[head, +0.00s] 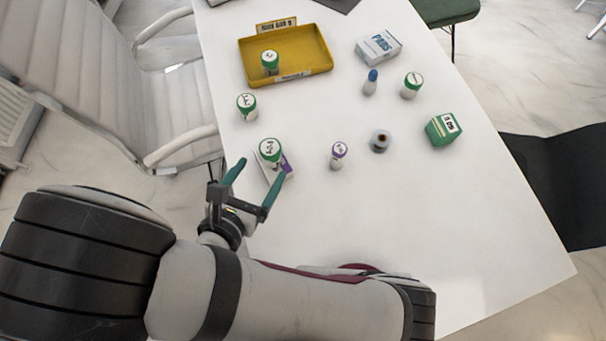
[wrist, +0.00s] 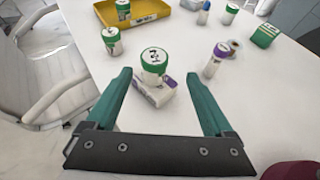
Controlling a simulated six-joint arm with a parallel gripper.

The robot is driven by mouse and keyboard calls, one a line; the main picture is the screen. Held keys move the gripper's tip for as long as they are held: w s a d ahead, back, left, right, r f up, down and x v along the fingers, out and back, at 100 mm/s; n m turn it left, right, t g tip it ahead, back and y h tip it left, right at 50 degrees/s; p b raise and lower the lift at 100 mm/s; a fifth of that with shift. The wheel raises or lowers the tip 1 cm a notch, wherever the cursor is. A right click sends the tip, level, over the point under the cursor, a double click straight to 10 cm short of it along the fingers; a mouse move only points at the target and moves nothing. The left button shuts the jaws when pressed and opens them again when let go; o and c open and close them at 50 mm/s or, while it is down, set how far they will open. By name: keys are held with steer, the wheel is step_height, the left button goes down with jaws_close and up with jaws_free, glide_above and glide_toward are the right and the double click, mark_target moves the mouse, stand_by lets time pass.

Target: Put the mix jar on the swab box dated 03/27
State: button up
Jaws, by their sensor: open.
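A green-lidded white jar (head: 270,150) appears to stand upright on a small white box with purple marks (head: 286,167). The wrist view shows the same jar (wrist: 154,66) and box (wrist: 153,95) between and just beyond my fingertips. My gripper (head: 260,168) is open, and its teal fingers (wrist: 158,74) are apart with no visible grip on the jar. Other green-lidded jars stand at the left (head: 246,107), in the yellow tray (head: 270,63) and at the right (head: 411,86). The lid writing and any box date are too small to read surely.
Further off are a blue-capped bottle (head: 371,83), a pads box (head: 379,47) and a green box (head: 443,129). The yellow tray (head: 320,62) is at the back. The table's near right is clear.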

steer(key=s+d+r+m+g+h, duration=0.1)
steer(key=d+r+m+g+h, duration=0.3)
steer(key=d+m, duration=0.5)
steer(key=d+r+m+g+h, duration=0.25)
steer(key=d+m+g, duration=0.35)
steer(key=d+m, duration=0.35)
steer(key=s+r+m+g+y, duration=0.1)
steer(key=s+m+y, duration=0.1)
steer(key=m, duration=0.4)
steer(key=s+a+r+m+y, duration=0.1)
steer(key=s+r+m+y, duration=0.1)
steer(key=m+y, duration=0.3)
steer(key=s+r+m+g+y, duration=0.1)
steer(key=s+r+m+y, duration=0.1)
steer(key=m, duration=0.7)
steer(key=shift+s+a+g+y, duration=0.2)
steer(key=shift+s+g+y, duration=0.1)
steer(key=shift+s+y, duration=0.7)
